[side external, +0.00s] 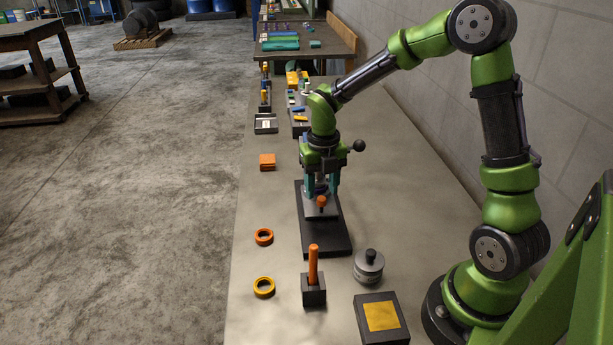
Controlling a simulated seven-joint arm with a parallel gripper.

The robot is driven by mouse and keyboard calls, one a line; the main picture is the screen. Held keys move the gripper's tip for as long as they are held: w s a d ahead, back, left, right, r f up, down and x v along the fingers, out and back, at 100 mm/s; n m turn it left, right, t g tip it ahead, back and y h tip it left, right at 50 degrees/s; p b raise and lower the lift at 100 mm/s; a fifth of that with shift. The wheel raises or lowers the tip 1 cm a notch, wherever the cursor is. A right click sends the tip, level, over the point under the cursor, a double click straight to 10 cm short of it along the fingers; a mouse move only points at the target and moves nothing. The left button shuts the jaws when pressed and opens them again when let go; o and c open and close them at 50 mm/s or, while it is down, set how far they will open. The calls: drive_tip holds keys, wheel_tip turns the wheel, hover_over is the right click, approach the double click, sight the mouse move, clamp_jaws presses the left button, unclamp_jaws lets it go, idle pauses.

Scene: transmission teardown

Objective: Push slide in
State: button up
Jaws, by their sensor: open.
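A dark flat base (328,238) lies lengthwise on the grey bench. A small orange knob (321,201) stands on a dark block near the middle of this base; I cannot tell for certain whether this is the slide. My gripper (320,190) points down over the far half of the base, with its teal fingers open and apart. A grey metallic part shows between the fingers. The knob is in front of the gripper from this camera, and I cannot tell whether any finger touches the block. The far end of the base is partly hidden behind the gripper.
A black ball-ended lever (358,146) sticks out right of the gripper. Nearby are an orange block (267,161), orange ring (264,237), yellow ring (264,287), orange peg in a dark holder (314,292), metal cylinder (368,268) and yellow-topped box (381,318). The bench's right middle is clear.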

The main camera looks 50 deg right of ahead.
wheel_tip(320, 180, up, 15)
idle(0.5)
drive_tip(key=shift+f, duration=0.1)
drive_tip(key=s+a+m+t, duration=0.2)
drive_tip(key=s+m, duration=0.3)
drive_tip(key=m, duration=0.6)
drive_tip(key=s+a+r+m+t+y, duration=0.1)
drive_tip(key=s+m, duration=0.4)
drive_tip(key=m, duration=0.6)
drive_tip(key=s+a+m+t+y, duration=0.1)
drive_tip(key=s+a+m+t, duration=0.3)
drive_tip(key=m, duration=0.7)
drive_tip(key=shift+s+a+r+m, duration=0.3)
drive_tip(key=shift+s+a, duration=0.15)
drive_tip(key=shift+a, duration=0.35)
